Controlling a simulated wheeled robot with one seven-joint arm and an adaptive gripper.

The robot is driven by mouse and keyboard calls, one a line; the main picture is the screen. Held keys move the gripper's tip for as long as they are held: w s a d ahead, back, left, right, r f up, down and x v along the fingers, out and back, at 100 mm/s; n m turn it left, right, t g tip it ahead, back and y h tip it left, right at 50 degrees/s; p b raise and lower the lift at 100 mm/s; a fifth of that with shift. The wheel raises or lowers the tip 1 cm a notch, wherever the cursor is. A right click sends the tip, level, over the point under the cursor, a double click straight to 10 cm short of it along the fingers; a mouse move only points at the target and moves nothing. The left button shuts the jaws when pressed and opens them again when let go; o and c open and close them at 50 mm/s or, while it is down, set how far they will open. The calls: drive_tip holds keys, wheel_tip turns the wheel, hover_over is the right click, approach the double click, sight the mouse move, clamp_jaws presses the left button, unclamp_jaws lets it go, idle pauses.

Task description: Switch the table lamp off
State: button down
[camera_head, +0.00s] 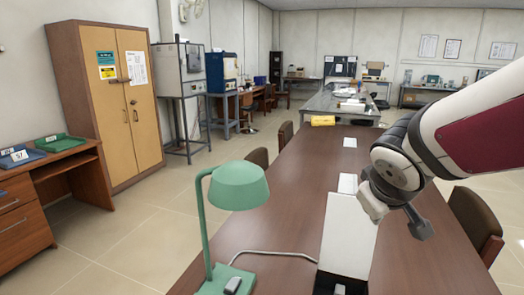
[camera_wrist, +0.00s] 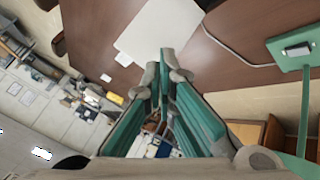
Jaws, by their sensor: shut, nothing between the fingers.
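The green table lamp (camera_head: 240,186) stands at the near left of the long brown table, its shade tilted over the tabletop. Its square base (camera_head: 214,280) carries a small grey-white switch (camera_head: 232,285), with a cord running to the right. I cannot tell whether the lamp is lit. In the wrist view, the lamp base (camera_wrist: 277,46) and its switch (camera_wrist: 297,50) are at the upper right, with the green pole below. My gripper (camera_wrist: 164,66) is shut and empty, apart from the lamp. In the head view, my arm's end is right of the lamp, above the table.
A yellow object (camera_head: 323,120) sits at the table's far end. Chairs line both sides. A cabinet (camera_head: 108,95) stands at the left wall.

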drive_tip(key=s+a+m+g+y, duration=0.3)
drive_tip(key=s+m, duration=0.1)
drive_tip(key=s, duration=1.7)
drive_tip(key=shift+s+f, duration=0.3)
drive_tip(key=shift+d, duration=0.25)
drive_tip(key=shift+d, duration=0.1)
